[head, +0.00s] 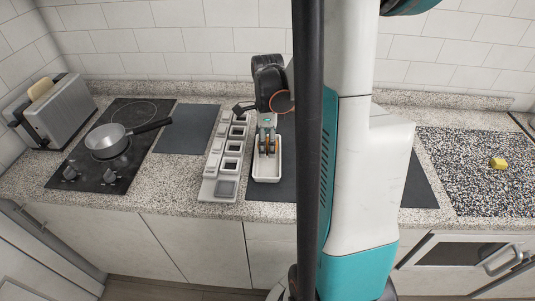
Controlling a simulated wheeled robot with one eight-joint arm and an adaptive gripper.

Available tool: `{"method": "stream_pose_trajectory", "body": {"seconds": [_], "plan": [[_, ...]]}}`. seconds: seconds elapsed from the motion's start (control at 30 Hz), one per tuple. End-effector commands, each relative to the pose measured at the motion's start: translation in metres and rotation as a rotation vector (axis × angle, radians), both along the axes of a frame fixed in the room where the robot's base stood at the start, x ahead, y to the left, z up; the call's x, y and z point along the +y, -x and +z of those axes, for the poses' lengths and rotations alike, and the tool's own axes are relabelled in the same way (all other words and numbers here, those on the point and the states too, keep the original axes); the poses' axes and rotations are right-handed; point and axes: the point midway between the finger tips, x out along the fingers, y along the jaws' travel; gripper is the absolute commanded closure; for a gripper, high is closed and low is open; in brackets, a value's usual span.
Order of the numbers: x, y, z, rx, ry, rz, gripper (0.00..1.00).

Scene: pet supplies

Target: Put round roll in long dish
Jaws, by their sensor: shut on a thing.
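A white long dish (267,178) stands on a dark mat in the middle of the counter, its long side running front to back. My gripper (267,149) is over the back part of the dish, pointing down. It is shut on a small brown thing (266,143), which looks like the round roll. The fingers hide part of it. I cannot tell whether the roll touches the dish floor or hangs just above it.
A grey-white rack with several square compartments (222,189) stands close left of the dish. Further left are a pan (107,138) on a black hob and a toaster (58,110). A yellow block (498,163) lies on a speckled surface at right. My arm hides the middle right.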

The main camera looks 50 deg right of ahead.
Motion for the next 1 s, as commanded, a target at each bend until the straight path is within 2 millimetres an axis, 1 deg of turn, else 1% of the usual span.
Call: {"method": "stream_pose_trajectory", "body": {"seconds": [0.07, 0.3, 0.37, 0.57, 0.7, 0.73, 0.77, 0.8, 0.83, 1.0], "plan": [[0.0, 0.0, -0.007, 0.0, 0.0, 0.0, 0.7], [0.0, 0.0, -0.04, 0.0, 0.0, 0.0, 0.7], [0.0, 0.0, -0.043, 0.0, 0.0, 0.0, 0.7], [0.0, 0.0, -0.041, 0.0, 0.0, 0.0, 0.7], [0.0, 0.0, -0.045, 0.0, 0.0, 0.0, 0.7], [0.0, 0.0, -0.045, 0.0, 0.0, 0.0, 0.45], [0.0, 0.0, -0.044, 0.0, 0.0, 0.0, 0.38], [0.0, 0.0, -0.044, 0.0, 0.0, 0.0, 0.29], [0.0, 0.0, -0.044, 0.0, 0.0, 0.0, 0.27], [0.0, 0.0, -0.044, 0.0, 0.0, 0.0, 0.27]]}}
